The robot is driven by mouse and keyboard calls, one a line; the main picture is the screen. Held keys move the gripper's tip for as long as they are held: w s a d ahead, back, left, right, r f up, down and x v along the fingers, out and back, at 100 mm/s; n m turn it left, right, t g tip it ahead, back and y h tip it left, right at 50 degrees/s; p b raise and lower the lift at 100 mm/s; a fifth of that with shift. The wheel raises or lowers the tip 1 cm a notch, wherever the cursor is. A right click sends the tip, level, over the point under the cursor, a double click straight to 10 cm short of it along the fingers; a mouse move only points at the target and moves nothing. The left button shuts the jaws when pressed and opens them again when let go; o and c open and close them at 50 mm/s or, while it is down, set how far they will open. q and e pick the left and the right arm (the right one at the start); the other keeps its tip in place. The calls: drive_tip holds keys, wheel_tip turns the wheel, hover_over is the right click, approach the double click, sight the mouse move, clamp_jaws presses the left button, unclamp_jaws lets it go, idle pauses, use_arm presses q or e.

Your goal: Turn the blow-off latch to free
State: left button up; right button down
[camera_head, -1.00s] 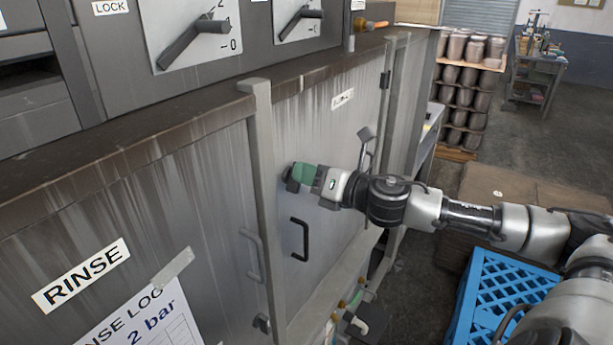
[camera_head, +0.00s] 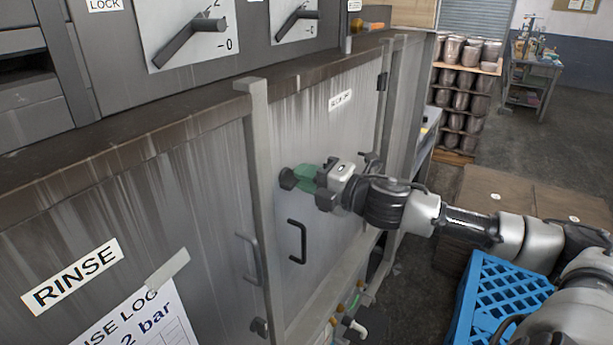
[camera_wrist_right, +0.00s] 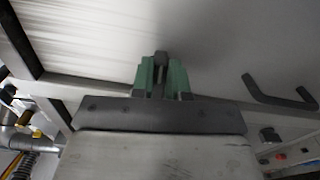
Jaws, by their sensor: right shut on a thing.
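The blow-off latch (camera_head: 288,179) is a small dark piece on the grey door (camera_head: 325,135) that has a small white label near its top. My right gripper (camera_head: 305,178) has green fingers and is shut on the latch. In the right wrist view the latch (camera_wrist_right: 161,59) shows as a dark block between the two green fingers (camera_wrist_right: 162,78). The fingers hide part of it, so its exact angle is hard to tell. My left gripper is not in view.
A black handle (camera_head: 298,241) is on the door just below the latch. A door labelled RINSE (camera_head: 72,275) with a grey handle (camera_head: 249,258) is to the left. A blue crate (camera_head: 497,295) stands below my right arm. Stacked pots (camera_head: 462,85) are behind.

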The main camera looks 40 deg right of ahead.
drive_tip(key=shift+m, duration=0.6)
drive_tip(key=shift+f, duration=0.1)
drive_tip(key=c, duration=1.1)
unclamp_jaws()
drive_tip(key=shift+w, duration=0.1)
drive_tip(key=shift+p+v, duration=0.95)
drive_tip(key=shift+v, duration=4.45)
drive_tip(key=shift+f, duration=0.1)
